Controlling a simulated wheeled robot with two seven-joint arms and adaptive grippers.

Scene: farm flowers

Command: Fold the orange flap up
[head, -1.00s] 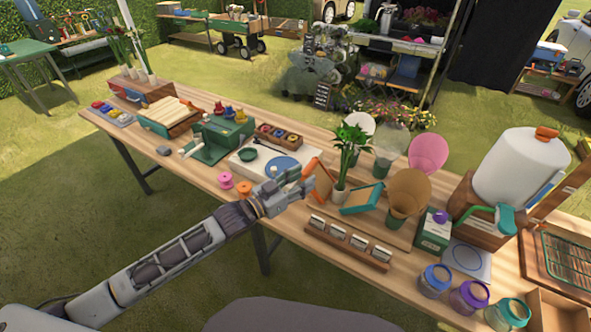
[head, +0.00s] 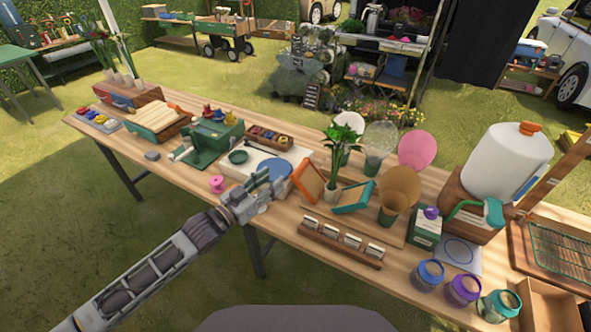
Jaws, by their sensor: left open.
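The orange flap (head: 308,182) is an orange-edged panel with a tan face. It stands tilted on the table, left of the potted green plant (head: 343,150). A similar teal-edged flap (head: 354,197) leans at a low angle to the right of the plant pot. My left gripper (head: 277,183) is open and empty, a little left of the orange flap, and looks apart from it. The gripper covers part of the white board behind it. My right gripper does not show.
A wooden rack of white-labelled pieces (head: 341,243) lies in front of the flaps. A pink spool (head: 217,184) is left of my gripper.

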